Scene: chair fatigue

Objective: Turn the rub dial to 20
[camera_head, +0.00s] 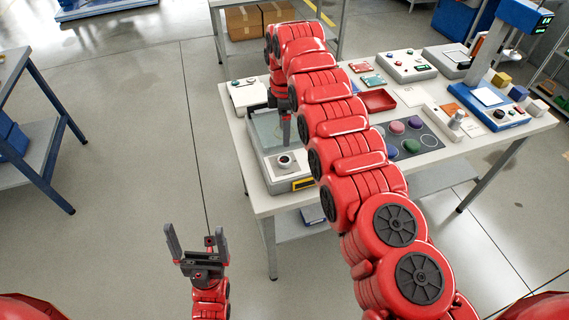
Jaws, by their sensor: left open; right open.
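A dark-topped round dial (285,161) sits on the front of a grey machine (268,174) at the table's near left corner. I take it as the rub dial; its setting is too small to read. A small yellow-framed display (303,183) is to its right. My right gripper (286,138) points down over the machine, behind and above the dial, apart from it as far as I can see. It is open, and my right arm partly hides it and the machine. My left gripper (196,236) is open and empty over the floor, left of the table.
The white table (440,163) also bears a control box (406,66), a red tray (378,101), a dark mat with coloured discs (408,137) and a blue stand (487,108). A blue-framed bench (40,130) stands at the left. The floor between is clear.

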